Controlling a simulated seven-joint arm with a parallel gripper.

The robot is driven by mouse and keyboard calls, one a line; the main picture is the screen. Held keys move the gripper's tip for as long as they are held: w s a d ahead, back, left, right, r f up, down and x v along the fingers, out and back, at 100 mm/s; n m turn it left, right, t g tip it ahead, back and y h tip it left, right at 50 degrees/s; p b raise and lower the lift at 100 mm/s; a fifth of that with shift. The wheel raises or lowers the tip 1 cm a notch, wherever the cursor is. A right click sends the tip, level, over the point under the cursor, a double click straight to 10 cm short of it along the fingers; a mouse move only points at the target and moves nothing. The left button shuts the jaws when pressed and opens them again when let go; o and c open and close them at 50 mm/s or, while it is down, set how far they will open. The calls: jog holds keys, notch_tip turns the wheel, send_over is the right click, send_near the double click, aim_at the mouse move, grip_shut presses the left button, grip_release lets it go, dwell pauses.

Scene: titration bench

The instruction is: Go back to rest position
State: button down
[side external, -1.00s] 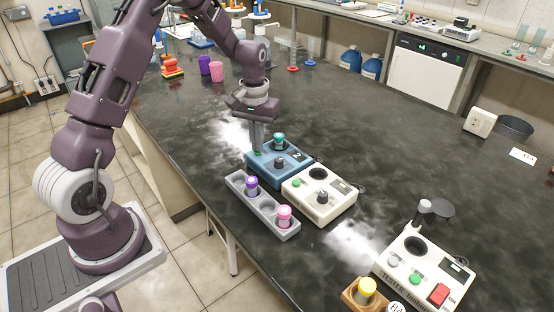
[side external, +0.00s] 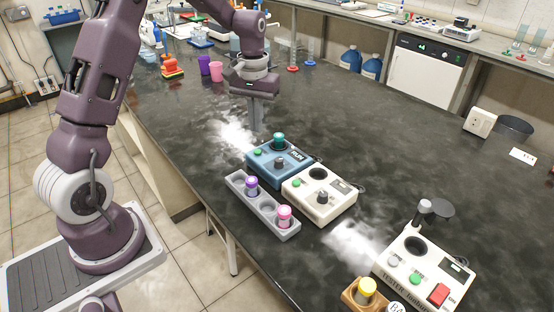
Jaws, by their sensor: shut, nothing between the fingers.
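My gripper (side external: 256,128) points down, shut and empty, above the dark bench just behind the blue device. It is clear of that device. The blue device (side external: 268,172) has a green button, a dark knob and a green-capped vial (side external: 279,140) standing in its well. My arm reaches in from the left and its upper part runs out of the top of the frame.
A white device (side external: 335,208) sits beside the blue one. A grey rack (side external: 267,213) in front holds a purple-capped and a pink-capped vial. Purple and pink cups (side external: 216,71) stand behind. The bench's middle right is clear.

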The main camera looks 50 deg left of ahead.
jog(key=shift+r, duration=0.4)
jog(key=s+d+r+m+t, duration=0.2)
jog(key=s+d+r, duration=0.6)
jog(key=r, duration=0.3)
jog(key=s+d+r+m+t, duration=0.1)
jog(key=s+d, duration=0.3)
jog(key=s, duration=0.5)
jog(key=s+d+r+m+t, duration=0.1)
jog(key=s+d+m+t, duration=0.1)
jog(key=s, duration=0.7)
jog(key=shift+d+r+m+t, duration=0.3)
jog(key=shift+d+r+m, duration=0.15)
jog(key=shift+d, duration=0.4)
jog(key=shift+w, duration=0.1)
dwell(3.8)
